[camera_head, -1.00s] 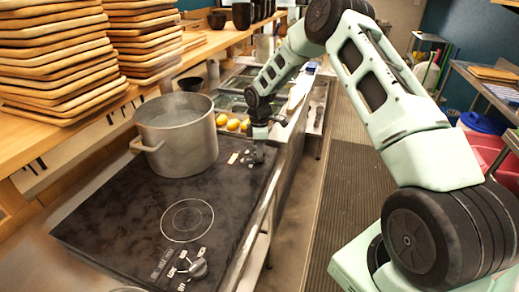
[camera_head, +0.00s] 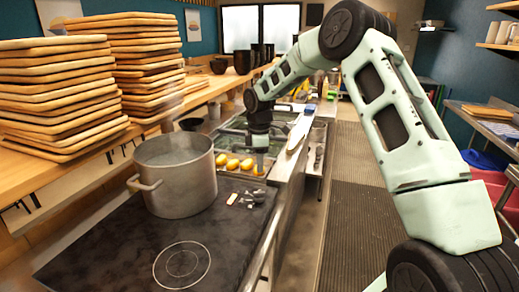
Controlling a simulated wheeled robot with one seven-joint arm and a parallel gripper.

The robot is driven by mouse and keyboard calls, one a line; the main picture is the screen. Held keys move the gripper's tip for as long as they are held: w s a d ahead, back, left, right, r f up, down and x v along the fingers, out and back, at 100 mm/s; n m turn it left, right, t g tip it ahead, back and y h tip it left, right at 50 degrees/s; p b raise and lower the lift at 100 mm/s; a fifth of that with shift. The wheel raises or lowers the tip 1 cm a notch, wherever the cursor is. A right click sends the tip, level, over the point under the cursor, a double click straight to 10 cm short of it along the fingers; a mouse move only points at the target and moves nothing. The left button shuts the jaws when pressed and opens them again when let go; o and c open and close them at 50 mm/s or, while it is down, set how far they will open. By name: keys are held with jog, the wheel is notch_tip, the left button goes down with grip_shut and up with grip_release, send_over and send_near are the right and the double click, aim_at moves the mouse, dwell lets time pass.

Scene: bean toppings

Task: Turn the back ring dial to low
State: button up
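The black cooktop (camera_head: 110,240) fills the lower left of the head view. Its back ring dial (camera_head: 257,196) is a small dark knob near the right edge, right of the pot; its setting is too small to read. A large metal pot (camera_head: 180,182) stands at the back of the cooktop and hides the back ring. My gripper (camera_head: 260,170) points down just beyond the dial, apparently apart from it. Its fingers are too small to tell whether they are open or shut.
Several yellow items (camera_head: 238,164) lie in a tray behind the cooktop, close to my gripper. Stacks of wooden trays (camera_head: 60,95) stand on the left shelf. A front ring (camera_head: 182,265) is bare. The floor aisle (camera_head: 355,190) to the right is clear.

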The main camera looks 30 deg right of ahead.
notch_tip(320, 180, up, 6)
jog(key=shift+r+b, duration=0.15)
jog(key=shift+b, duration=0.25)
dwell(0.3)
jog(key=s+a+r+m, duration=0.1)
jog(key=s+a, duration=0.6)
jog(key=a, duration=0.4)
jog(key=s+a+r, duration=0.1)
jog(key=s+a, duration=0.7)
jog(key=a, duration=0.4)
jog(key=s+a+f+m, duration=0.1)
jog(key=s+a, duration=0.1)
jog(key=s, duration=1)
jog(key=s+a+f+m, duration=0.1)
jog(key=s+a+m, duration=0.1)
jog(key=s, duration=1)
jog(key=shift+s+a+f+y, duration=0.25)
jog(key=shift+a+y, duration=0.05)
jog(key=shift+a, duration=0.25)
